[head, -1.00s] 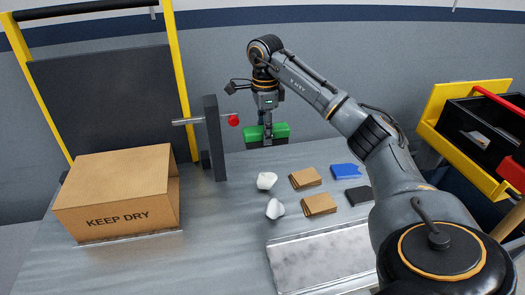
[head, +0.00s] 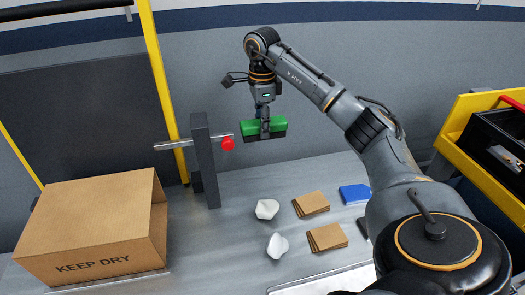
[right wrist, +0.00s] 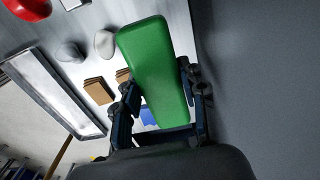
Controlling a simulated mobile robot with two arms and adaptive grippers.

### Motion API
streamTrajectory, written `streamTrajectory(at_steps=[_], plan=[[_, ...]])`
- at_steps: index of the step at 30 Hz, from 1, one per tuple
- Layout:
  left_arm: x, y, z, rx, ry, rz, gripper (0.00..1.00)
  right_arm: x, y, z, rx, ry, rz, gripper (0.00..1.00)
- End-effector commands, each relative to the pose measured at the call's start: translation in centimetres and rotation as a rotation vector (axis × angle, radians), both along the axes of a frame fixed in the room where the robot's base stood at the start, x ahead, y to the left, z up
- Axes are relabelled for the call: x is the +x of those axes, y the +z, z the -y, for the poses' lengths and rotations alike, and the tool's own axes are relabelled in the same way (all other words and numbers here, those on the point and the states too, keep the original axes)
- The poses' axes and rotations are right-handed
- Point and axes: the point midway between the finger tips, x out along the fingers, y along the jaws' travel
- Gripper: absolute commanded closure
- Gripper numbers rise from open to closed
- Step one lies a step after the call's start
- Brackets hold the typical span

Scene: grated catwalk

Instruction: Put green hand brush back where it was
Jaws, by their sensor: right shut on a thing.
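The green hand brush (head: 249,128) has a green body over a dark bristle side. My right gripper (head: 264,130) is shut on it and holds it above the back of the table, just right of the post with the red-tipped rod. In the right wrist view the brush (right wrist: 152,70) sits between the fingers of my right gripper (right wrist: 162,105), its long end reaching out past them. A dark upright post (head: 206,160) carries a metal rod (head: 180,144) with a red ball end (head: 228,144). My left gripper is not in view.
A cardboard box (head: 85,225) marked KEEP DRY stands at left. Two white crumpled lumps (head: 267,209), brown cardboard stacks (head: 312,203) and a blue folded cloth (head: 354,194) lie on the table (head: 200,250). A metal tray (head: 315,285) is in front. A yellow-edged bin (head: 470,120) is at right.

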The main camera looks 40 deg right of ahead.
Motion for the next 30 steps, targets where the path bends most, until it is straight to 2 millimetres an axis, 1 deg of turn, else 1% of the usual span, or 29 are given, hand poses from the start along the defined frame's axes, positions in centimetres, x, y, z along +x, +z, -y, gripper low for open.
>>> streamTrajectory(at_steps=[1,8,19,21,26,30], plan=[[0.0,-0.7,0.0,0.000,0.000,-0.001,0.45,0.0,-0.7,0.0,0.000,0.000,0.000,0.88],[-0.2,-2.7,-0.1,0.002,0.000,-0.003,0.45,0.0,-2.7,0.0,0.000,0.000,0.000,0.88],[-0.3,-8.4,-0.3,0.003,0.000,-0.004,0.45,0.0,-8.4,0.0,0.000,0.000,0.000,0.88],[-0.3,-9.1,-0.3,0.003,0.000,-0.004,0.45,0.0,-9.0,0.0,0.000,0.000,0.000,0.88],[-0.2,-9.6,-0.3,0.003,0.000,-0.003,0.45,-0.1,-10.6,0.0,0.001,0.000,-0.003,0.88],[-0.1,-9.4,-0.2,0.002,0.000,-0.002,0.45,-0.1,-13.1,-0.1,0.001,0.000,-0.004,0.88]])
